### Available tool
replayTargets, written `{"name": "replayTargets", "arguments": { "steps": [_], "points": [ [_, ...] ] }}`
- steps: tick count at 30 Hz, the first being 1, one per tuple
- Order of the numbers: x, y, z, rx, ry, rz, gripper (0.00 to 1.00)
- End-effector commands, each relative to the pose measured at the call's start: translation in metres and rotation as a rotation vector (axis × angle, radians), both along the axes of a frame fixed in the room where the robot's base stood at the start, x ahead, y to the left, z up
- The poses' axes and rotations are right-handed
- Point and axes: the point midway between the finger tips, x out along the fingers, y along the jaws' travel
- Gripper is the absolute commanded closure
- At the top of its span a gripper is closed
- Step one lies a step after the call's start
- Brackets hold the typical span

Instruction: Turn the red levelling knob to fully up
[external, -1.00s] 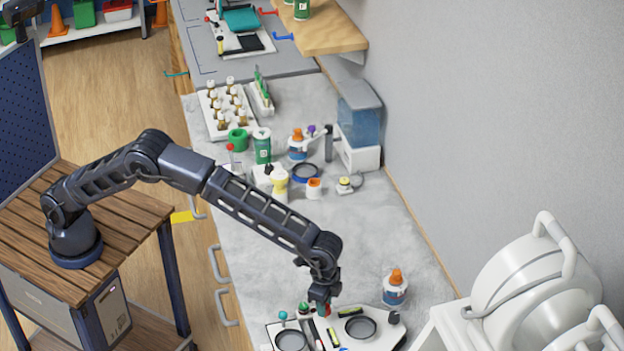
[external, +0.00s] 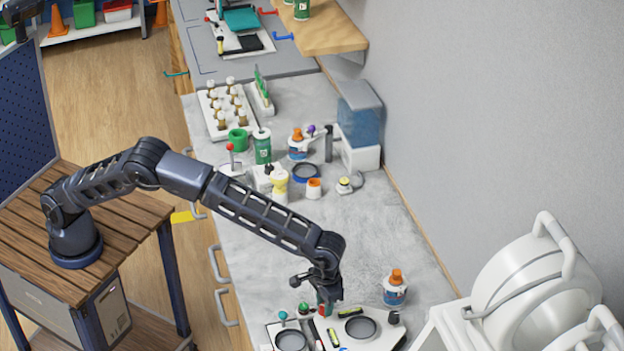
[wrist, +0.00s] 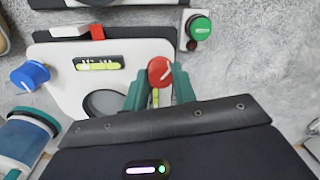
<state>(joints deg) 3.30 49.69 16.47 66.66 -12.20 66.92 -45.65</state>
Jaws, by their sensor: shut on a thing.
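The red levelling knob (wrist: 160,71) is a round red cap with a white pointer line slanting to the upper right in the wrist view. It stands on the near part of a white instrument panel (wrist: 60,95). My gripper (wrist: 160,77) has its two teal fingers on either side of the knob, shut on it. In the external view my gripper (external: 327,307) reaches down to the white panel on the bench and mostly hides the knob. A yellow-green level vial shows partly between the fingers in the wrist view.
A blue knob (wrist: 30,75) and a display with a yellow-green bar (wrist: 98,63) are on the panel. A green button box (wrist: 200,30) lies close by. An orange-capped bottle (external: 395,288) stands to the right. Bare bench lies behind the panel.

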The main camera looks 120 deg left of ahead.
Motion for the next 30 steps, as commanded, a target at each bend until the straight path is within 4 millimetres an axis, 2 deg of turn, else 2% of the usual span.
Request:
{"name": "replayTargets", "arguments": {
  "steps": [21, 30],
  "points": [
    [0.0029, -0.0034, -0.0004, -0.002, -0.004, 0.665, 0.96],
    [0.0034, -0.0031, -0.0002, -0.004, -0.004, 0.876, 0.96]
  ]
}}
